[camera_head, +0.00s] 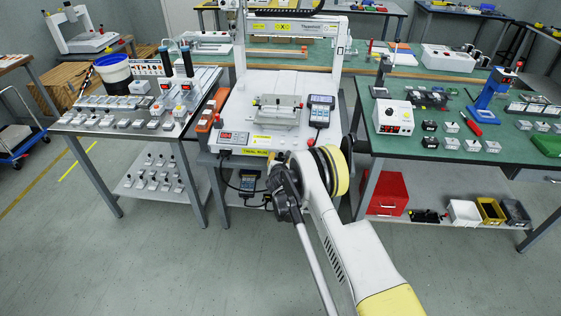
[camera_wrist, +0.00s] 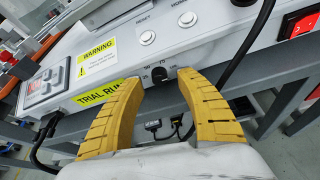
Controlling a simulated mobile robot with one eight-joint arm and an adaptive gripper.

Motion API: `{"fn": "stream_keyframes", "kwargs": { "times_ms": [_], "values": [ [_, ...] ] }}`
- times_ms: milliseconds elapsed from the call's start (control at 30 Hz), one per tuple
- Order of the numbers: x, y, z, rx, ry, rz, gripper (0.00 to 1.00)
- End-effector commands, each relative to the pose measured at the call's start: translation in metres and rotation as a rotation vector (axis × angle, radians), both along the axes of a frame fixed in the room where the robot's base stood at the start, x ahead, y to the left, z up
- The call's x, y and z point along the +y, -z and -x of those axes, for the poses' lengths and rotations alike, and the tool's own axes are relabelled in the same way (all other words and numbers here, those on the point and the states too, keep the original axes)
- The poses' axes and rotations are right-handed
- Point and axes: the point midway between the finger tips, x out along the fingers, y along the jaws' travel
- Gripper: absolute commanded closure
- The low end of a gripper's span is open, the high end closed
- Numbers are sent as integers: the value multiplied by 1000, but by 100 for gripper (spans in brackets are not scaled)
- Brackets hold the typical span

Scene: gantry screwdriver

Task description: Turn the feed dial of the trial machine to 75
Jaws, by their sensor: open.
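The trial machine (camera_head: 285,85) is a white gantry with a yellow "TRIAL RUN" label, which also shows on its front panel in the wrist view (camera_wrist: 104,92). A small black dial with scale marks around it, the likely feed dial (camera_wrist: 160,74), sits on the front face right of that label. My gripper (camera_wrist: 160,82) has its two yellow fingers open, one on each side of the dial. I cannot tell whether the fingertips touch it. In the head view my gripper (camera_head: 277,160) is at the machine's front edge, and my arm hides the dial. The dial's setting is too small to read.
A black cable hangs right of the fingers. Tables with parts stand left (camera_head: 68,127) and right (camera_head: 450,160); the floor in front is clear.

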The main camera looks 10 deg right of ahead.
Motion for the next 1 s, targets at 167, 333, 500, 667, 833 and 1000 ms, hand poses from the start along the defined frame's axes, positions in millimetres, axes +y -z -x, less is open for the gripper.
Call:
{"fn": "stream_keyframes", "kwargs": {
  "times_ms": [167,333,500,667,833,1000],
  "values": [
    [-1,1,-4,0,0,0,57],
    [-1,1,-4,0,0,0,58],
    [-1,1,-4,0,0,0,100],
    [-1,1,-4,0,0,0,100],
    [-1,1,-4,0,0,-1,100],
    [0,1,-4,9,-1,30,100]
  ]
}}
